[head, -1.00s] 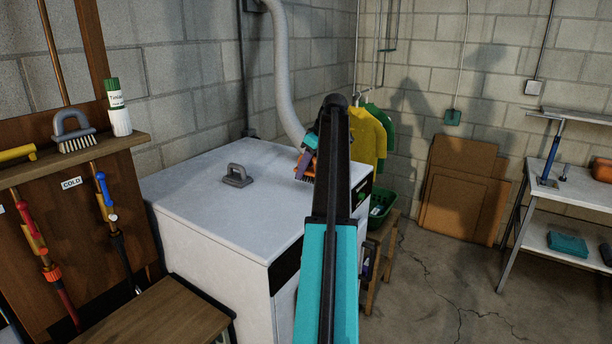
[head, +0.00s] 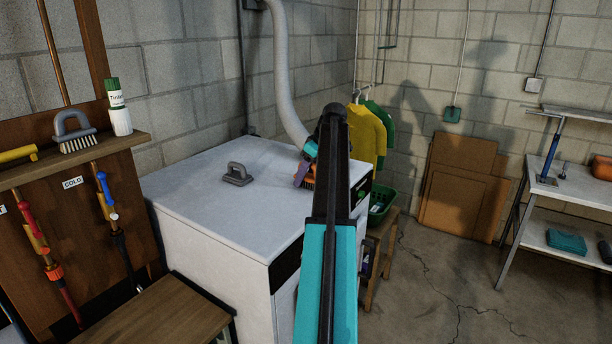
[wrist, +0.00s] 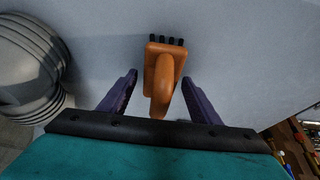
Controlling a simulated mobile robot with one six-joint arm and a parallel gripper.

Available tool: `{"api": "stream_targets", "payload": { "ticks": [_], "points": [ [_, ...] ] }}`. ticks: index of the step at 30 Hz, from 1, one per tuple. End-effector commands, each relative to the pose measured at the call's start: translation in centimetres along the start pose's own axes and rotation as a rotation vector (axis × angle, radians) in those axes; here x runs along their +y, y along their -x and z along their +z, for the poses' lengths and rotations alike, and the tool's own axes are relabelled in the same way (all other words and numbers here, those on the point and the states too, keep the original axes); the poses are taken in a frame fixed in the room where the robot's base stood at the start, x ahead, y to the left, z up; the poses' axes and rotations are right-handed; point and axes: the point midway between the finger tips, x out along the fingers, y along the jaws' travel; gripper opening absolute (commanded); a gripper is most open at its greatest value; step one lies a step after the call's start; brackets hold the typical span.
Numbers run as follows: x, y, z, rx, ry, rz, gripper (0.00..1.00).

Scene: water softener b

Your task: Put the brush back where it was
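In the head view my gripper (head: 302,172) is partly hidden by my own arm. I cannot tell whether the brush rests on the cabinet top.
A grey handle-shaped object (head: 237,175) stands on the cabinet top. A grey brush (head: 73,133) and a white-and-green bottle (head: 117,107) stand on the wooden shelf. A ribbed grey hose (head: 285,75) rises behind the cabinet. A green basket (head: 380,208) sits to the right.

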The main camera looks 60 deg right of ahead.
Motion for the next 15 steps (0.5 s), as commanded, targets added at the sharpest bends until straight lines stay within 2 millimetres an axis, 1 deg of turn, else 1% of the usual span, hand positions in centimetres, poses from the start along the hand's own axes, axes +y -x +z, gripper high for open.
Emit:
{"api": "stream_targets", "payload": {
  "ticks": [10, 15],
  "points": [
    [0.1, 0.4, -0.1, 0.0, 0.0, 0.001, 0.57],
    [0.1, 1.6, -0.1, 0.001, -0.001, 0.002, 0.57]
  ]
}}
